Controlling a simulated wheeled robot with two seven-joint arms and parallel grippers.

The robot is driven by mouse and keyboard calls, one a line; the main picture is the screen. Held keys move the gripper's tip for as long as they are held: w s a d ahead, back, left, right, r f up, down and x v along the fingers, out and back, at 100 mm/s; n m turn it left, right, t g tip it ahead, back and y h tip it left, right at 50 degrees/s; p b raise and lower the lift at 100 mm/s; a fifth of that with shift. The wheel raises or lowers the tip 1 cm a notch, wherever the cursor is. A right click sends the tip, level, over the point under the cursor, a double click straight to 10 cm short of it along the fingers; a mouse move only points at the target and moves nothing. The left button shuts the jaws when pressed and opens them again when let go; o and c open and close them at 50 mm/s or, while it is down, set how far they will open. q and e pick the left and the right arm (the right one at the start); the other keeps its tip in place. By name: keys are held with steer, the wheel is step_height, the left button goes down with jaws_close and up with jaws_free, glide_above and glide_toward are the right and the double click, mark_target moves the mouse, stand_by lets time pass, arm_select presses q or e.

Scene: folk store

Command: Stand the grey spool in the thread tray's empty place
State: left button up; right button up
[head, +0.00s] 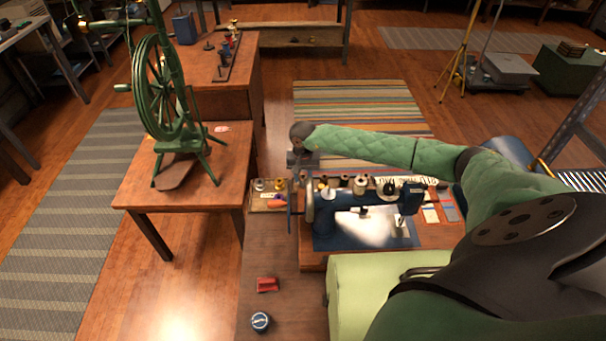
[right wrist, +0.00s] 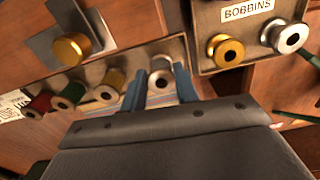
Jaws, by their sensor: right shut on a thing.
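My right gripper (right wrist: 160,82) is shut on the grey spool (right wrist: 162,73), which shows upright between its two blue fingertips in the right wrist view. The spool is at the end of the row in the thread tray (right wrist: 122,66); I cannot tell whether it touches the tray floor. Red (right wrist: 40,105), green (right wrist: 71,95) and gold (right wrist: 111,86) spools stand in the same row. In the head view my right gripper (head: 299,162) points down behind the sewing machine, and the grey spool cannot be made out. My left gripper is not in view.
A bobbins tray (right wrist: 230,68), with gold and silver bobbins, stands close beside the gripper. The blue sewing machine (head: 350,200) is in front of the trays. A red item (head: 267,285) and a round dark tin (head: 261,321) lie on the table's near left part.

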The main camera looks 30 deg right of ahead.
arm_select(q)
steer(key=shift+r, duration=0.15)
arm_select(e)
steer(key=shift+f, duration=0.15)
steer(key=o, duration=0.5)
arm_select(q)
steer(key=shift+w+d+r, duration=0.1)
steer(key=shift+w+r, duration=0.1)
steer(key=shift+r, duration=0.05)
arm_select(e)
steer(key=shift+o, duration=1.3)
